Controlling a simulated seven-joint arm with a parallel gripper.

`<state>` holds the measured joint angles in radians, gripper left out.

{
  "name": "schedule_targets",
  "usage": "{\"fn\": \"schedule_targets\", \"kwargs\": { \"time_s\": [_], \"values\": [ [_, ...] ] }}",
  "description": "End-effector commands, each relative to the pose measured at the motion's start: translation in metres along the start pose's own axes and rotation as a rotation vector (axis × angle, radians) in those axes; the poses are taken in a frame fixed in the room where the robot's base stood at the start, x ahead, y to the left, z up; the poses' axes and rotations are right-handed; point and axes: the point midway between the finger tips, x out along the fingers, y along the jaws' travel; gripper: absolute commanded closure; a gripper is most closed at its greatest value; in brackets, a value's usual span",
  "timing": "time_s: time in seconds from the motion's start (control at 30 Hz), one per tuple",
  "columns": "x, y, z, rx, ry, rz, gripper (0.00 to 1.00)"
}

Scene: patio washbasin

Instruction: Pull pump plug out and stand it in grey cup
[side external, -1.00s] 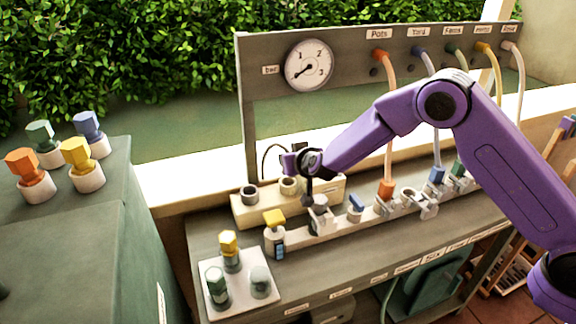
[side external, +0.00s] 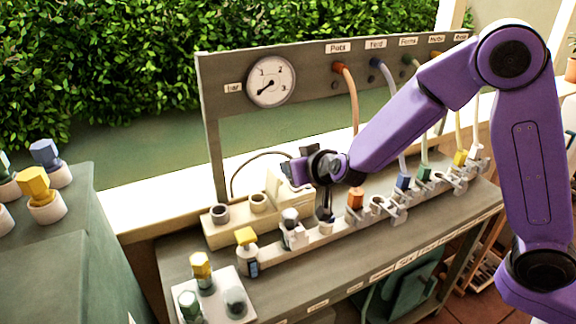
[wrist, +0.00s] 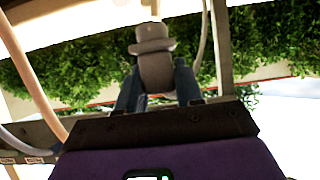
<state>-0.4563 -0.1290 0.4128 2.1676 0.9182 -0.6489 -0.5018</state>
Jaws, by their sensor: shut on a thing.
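My gripper (wrist: 157,88) is shut on a grey plug (wrist: 155,68), which shows between the dark fingers in the wrist view, with the hedge behind it. In the side view, my gripper is above the rail, beside the cream block; its fingers and most of the plug are hidden behind my wrist. A dark cable (side external: 241,168) arcs up toward the gripper. A grey-rimmed cup (side external: 220,212) stands at the left end of the cream block (side external: 232,233), with a paler cup (side external: 258,201) to its right. Both are to the left of my gripper.
A rail (side external: 345,224) with clips, an orange fitting (side external: 355,198) and blue fitting (side external: 403,182) runs along the bench. Hoses (side external: 352,105) hang from the gauge panel (side external: 225,95). A white tray (side external: 243,300) with yellow- and green-topped pieces is at front left.

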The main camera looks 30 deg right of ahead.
Motion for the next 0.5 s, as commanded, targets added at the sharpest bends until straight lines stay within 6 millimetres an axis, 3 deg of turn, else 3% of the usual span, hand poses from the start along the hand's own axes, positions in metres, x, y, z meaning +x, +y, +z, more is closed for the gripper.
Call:
{"fn": "schedule_targets", "kwargs": {
  "time_s": [0.17, 0.33, 0.5],
  "values": [
    [0.011, -0.021, -0.013, -0.035, 0.003, -0.065, 0.95],
    [0.036, -0.066, -0.031, -0.115, 0.002, -0.206, 0.95],
    [0.054, -0.097, -0.038, -0.178, 0.000, -0.321, 0.95]
  ]
}}
